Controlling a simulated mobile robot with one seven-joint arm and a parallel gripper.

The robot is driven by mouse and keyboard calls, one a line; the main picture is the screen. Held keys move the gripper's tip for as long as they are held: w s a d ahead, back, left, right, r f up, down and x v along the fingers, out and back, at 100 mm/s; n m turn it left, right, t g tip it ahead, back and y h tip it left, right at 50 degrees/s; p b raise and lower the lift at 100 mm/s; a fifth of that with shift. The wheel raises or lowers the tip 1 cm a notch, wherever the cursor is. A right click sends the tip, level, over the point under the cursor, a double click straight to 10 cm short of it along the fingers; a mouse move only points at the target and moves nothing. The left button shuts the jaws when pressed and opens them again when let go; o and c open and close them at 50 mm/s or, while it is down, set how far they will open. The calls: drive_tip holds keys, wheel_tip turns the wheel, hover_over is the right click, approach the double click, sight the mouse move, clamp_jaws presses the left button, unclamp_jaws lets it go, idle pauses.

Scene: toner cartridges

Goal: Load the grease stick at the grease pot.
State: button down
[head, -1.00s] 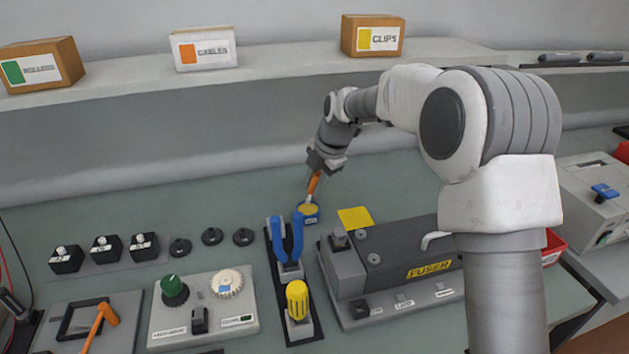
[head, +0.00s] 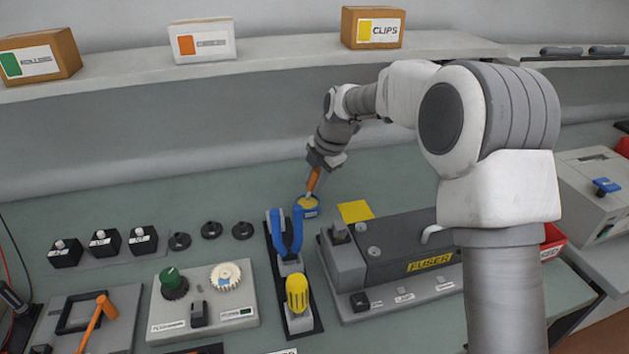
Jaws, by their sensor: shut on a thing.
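The grease pot (head: 306,211) is a small blue tub with yellow grease at its top, standing on the bench behind the blue-handled pliers. My gripper (head: 317,170) is above it, tilted, and shut on the grease stick (head: 314,181), which has an orange handle. The stick points down into the pot, and its lower end is at the yellow grease. Whether grease clings to the tip cannot be told, as the tip is too small and partly hidden.
Blue pliers (head: 286,232) and a yellow-handled screwdriver (head: 297,292) stand in a dark rack just in front of the pot. A fuser unit (head: 405,252) and a yellow square (head: 355,211) lie to the right. Black rings (head: 242,231) lie left. A shelf with boxes runs behind.

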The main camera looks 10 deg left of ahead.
drive_tip(key=shift+f+b, duration=0.35)
drive_tip(key=shift+f, duration=0.3)
idle(1.1)
drive_tip(key=shift+r+p, duration=2.45)
drive_tip(key=shift+r, duration=1.15)
